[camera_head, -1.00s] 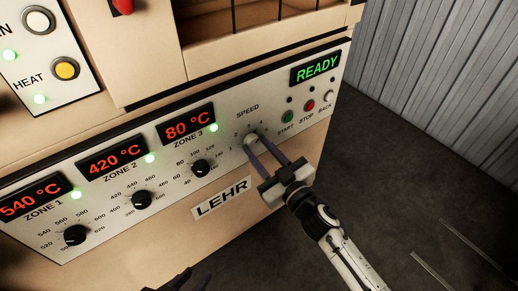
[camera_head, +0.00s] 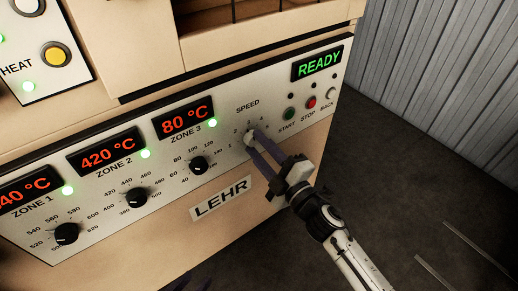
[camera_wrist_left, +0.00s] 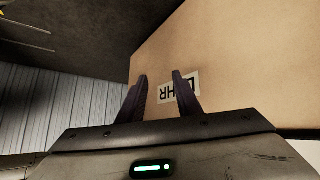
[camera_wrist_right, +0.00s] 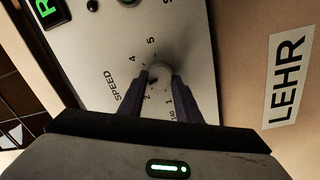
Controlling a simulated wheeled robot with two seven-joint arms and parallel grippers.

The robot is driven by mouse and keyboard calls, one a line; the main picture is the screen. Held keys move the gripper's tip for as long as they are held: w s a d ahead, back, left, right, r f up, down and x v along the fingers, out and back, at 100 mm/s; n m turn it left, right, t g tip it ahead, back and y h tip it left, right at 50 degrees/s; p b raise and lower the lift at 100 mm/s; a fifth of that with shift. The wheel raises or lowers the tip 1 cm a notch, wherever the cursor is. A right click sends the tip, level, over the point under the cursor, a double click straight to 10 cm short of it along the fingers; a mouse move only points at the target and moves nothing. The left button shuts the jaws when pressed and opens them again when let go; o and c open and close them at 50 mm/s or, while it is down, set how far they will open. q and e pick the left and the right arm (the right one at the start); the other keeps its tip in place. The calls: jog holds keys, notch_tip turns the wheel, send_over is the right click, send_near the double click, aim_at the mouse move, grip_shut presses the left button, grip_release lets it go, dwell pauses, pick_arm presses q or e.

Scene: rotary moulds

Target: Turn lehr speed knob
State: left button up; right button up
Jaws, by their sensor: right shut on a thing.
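The pale speed knob (camera_head: 249,138) sits on the white lehr panel under the word SPEED. My right gripper (camera_head: 252,139) is shut on it, reaching in from the lower right with its two dark fingers. In the right wrist view the fingertips are at either side of the knob (camera_wrist_right: 161,70), with scale numbers around it. Its pointer is too unclear to read. My left gripper (camera_wrist_left: 159,76) is open and empty, facing the beige lehr front near the LEHR label; only dim fingertips show at the bottom of the head view.
Three black zone knobs, such as the zone 3 knob (camera_head: 198,165), lie left of the speed knob. The start button (camera_head: 289,113), stop button (camera_head: 311,102) and green READY display (camera_head: 318,64) are close on the right. Open dark floor (camera_head: 430,180) lies right of the machine.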

jog(key=n+b, duration=0.1)
jog(key=n, duration=0.5)
jog(key=shift+f, duration=0.15)
jog(key=shift+n, duration=0.4)
jog(key=o, duration=1.1)
jog(key=shift+c, duration=0.2)
jog(key=shift+d, duration=0.1)
jog(key=v, duration=1)
jog(key=shift+d, duration=0.2)
